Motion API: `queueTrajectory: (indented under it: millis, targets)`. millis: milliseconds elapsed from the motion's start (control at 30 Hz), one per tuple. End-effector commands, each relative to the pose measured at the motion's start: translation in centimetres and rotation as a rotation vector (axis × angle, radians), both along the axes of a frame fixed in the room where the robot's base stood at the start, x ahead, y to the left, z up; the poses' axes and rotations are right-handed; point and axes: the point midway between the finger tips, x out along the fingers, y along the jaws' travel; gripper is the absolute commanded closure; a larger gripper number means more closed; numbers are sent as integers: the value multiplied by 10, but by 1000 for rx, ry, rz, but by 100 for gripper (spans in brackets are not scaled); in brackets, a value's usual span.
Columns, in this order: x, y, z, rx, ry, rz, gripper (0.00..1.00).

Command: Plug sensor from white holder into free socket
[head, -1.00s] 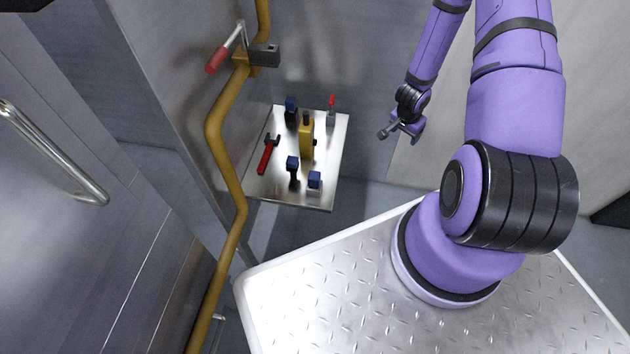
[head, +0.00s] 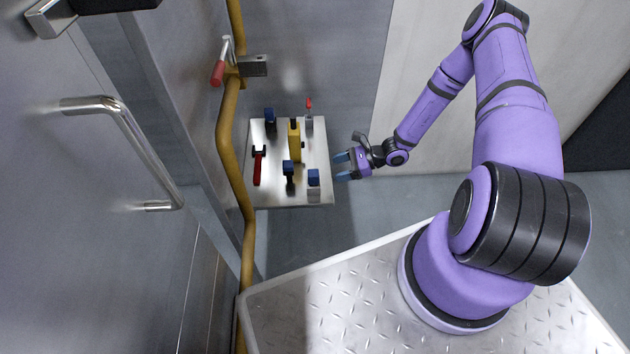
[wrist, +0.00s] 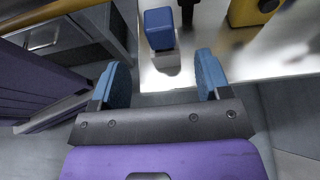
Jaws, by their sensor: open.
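A blue-topped block, which looks like the sensor (head: 313,176), stands upright in a pale holder (head: 314,194) at the front right corner of the metal shelf. In the wrist view the blue sensor (wrist: 160,28) and its pale holder (wrist: 167,62) lie just beyond my fingers, roughly between them. My gripper (head: 343,166) is open and empty, right of the shelf edge, its blue-padded fingers pointing left. The gripper (wrist: 162,72) also fills the lower wrist view, apart from the sensor. I cannot tell which part is the free socket.
The metal shelf (head: 271,194) also bears a yellow device (head: 294,142), blue-topped dark pieces (head: 288,169) (head: 270,117), a red tool (head: 258,168) and a red-tipped item (head: 309,110). A yellow pipe (head: 228,130) with a red-handled lever (head: 218,72) runs along the left.

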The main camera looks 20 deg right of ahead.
Motion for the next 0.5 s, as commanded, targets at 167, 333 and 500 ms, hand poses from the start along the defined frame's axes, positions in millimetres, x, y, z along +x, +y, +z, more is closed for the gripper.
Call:
queueTrajectory:
  millis: [167,333,500]
  targets:
    - [6,23,-10,1,2,3,30]
    - [12,40,-18,-2,1,3,30]
    - [15,48,-23,-2,1,4,30]
